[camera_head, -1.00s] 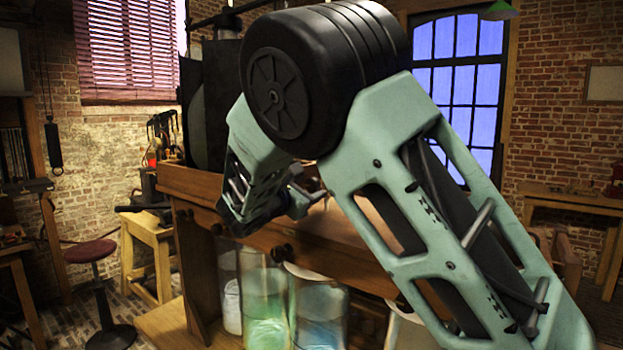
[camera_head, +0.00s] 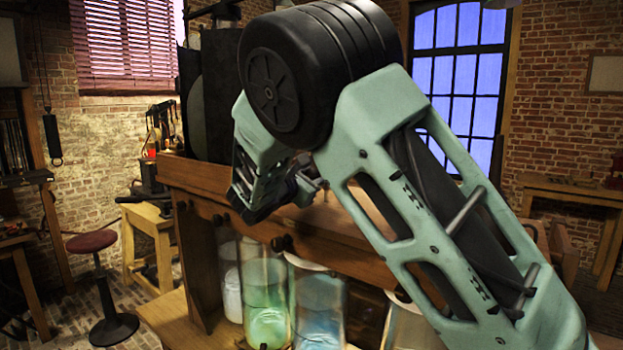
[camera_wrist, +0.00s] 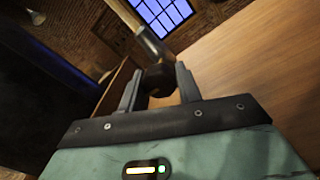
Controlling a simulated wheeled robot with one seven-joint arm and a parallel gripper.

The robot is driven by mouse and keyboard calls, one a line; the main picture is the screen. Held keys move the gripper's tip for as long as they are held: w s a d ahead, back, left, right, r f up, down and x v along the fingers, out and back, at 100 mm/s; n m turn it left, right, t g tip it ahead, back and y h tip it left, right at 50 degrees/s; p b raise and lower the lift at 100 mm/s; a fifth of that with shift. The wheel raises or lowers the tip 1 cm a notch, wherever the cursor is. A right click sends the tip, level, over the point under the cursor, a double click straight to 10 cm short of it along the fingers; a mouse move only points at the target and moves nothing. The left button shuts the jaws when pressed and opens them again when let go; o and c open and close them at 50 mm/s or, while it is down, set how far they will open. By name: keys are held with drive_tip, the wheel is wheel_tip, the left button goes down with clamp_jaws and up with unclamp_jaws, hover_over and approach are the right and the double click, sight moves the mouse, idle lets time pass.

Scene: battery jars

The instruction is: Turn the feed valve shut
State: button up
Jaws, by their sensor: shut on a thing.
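In the wrist view, the two grey fingers of my gripper (camera_wrist: 158,90) stand on either side of a dark brown round knob (camera_wrist: 158,77) and are shut on it. A pale rod runs up and left from behind the knob. I take this knob for the feed valve's handle, but its markings and how far it is turned do not show. In the head view, my gripper (camera_head: 312,180) is low over the bench top, partly hidden by my arm, and the held knob cannot be made out there.
The wooden bench (camera_head: 345,232) has dark knobs (camera_head: 278,243) along its front edge. Below stand glass jars with green (camera_head: 266,305) and blue (camera_head: 319,312) liquid. A dark upright panel (camera_head: 222,95) rises at the bench's left. A stool (camera_head: 92,242) stands on clear floor at left.

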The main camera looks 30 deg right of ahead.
drive_tip(key=shift+f+b, duration=0.2)
drive_tip(key=shift+b, duration=0.15)
drive_tip(key=shift+f+m+b, duration=0.15)
drive_tip(key=shift+m+b, duration=0.55)
drive_tip(key=shift+b, duration=0.5)
drive_tip(key=m+b, duration=0.1)
drive_tip(key=b, duration=0.2)
drive_tip(key=m+b, duration=0.2)
drive_tip(key=b, duration=0.2)
drive_tip(key=shift+f, duration=0.25)
drive_tip(key=m+b, duration=0.5)
drive_tip(key=b, duration=0.4)
drive_tip(key=shift+h, duration=0.4)
drive_tip(key=m+b, duration=0.4)
drive_tip(key=b, duration=0.3)
drive_tip(key=shift+g, duration=0.3)
drive_tip(key=m+b, duration=0.1)
drive_tip(key=b, duration=0.1)
drive_tip(key=m+b, duration=0.1)
drive_tip(key=b, duration=0.1)
drive_tip(key=m+b, duration=0.2)
drive_tip(key=shift+r+g+h, duration=0.25)
drive_tip(key=shift+g+h, duration=0.05)
drive_tip(key=shift+r+m+b, duration=0.15)
drive_tip(key=shift+m+b, duration=0.45)
drive_tip(key=shift+b, duration=0.1)
drive_tip(key=shift+r, duration=0.15)
